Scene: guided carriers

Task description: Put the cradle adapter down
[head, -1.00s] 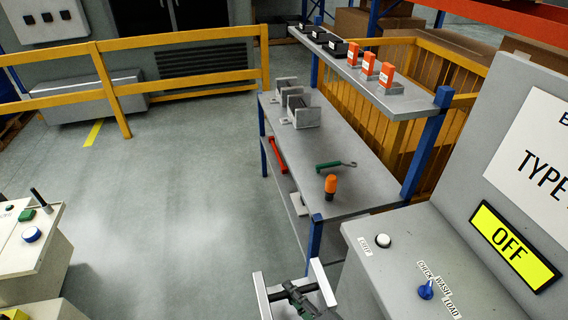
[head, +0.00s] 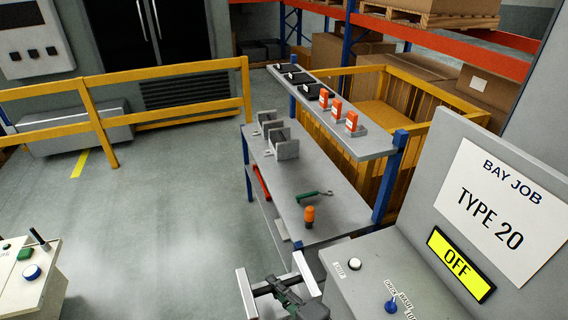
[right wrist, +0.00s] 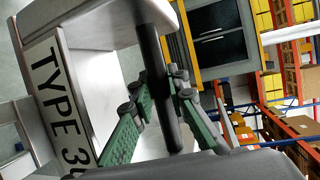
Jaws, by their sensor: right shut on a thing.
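The cradle adapter (head: 244,291) is a pale grey metal piece with two upright end plates and a bar between them, at the bottom of the head view. My right gripper (head: 284,290) is shut on that bar and holds the adapter in front of the bench's near end, left of the machine. In the right wrist view, the green fingers (right wrist: 158,108) close around the dark bar (right wrist: 158,80). The adapter's end plate (right wrist: 50,95) there carries a "TYPE 30" label. The adapter's underside is hidden. My left gripper is out of view.
The grey bench (head: 325,215) holds other grey adapters (head: 287,148), a green wrench (head: 314,195) and an orange-topped tool (head: 309,214). Its shelf (head: 370,145) carries black and orange blocks.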

